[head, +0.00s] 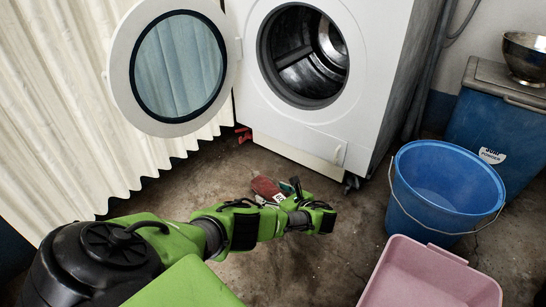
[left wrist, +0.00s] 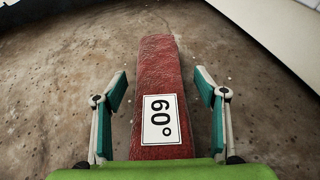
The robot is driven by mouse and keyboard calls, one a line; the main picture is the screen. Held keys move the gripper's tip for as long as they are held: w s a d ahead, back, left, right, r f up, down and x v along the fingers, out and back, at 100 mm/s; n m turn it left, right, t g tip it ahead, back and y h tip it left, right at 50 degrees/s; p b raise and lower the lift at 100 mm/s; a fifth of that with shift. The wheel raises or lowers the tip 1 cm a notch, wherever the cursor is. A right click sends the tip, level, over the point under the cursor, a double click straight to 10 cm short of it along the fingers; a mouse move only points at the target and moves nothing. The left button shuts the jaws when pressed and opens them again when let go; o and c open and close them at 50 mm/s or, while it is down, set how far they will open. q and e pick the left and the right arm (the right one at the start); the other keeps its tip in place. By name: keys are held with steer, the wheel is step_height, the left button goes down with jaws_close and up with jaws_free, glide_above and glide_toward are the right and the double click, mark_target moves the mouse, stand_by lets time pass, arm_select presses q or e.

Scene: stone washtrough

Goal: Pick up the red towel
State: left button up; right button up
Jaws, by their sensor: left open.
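The red towel (head: 265,187) lies on the floor in front of the washing machine, partly hidden by my left arm. In the left wrist view the towel (left wrist: 160,65) is a long, narrow folded strip with a white "60°" label, running up the middle of the picture. My left gripper (head: 290,190) is open at the towel. In the wrist view its two teal fingers (left wrist: 161,82) stand apart, one on each side of the strip, with a gap to each edge. I cannot tell how far the fingertips are above the floor. My right gripper is not in view.
A white washing machine (head: 370,65) stands behind with its round door (head: 120,70) open to the left. A blue bucket (head: 430,222), a pink basin (head: 405,250) and a blue bin (head: 500,125) with a metal bowl (head: 525,55) are at the right. A pale curtain (head: 55,110) hangs left.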

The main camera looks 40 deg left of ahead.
arm_select(q)
steer(key=c, duration=1.3)
steer(key=shift+r, duration=0.1)
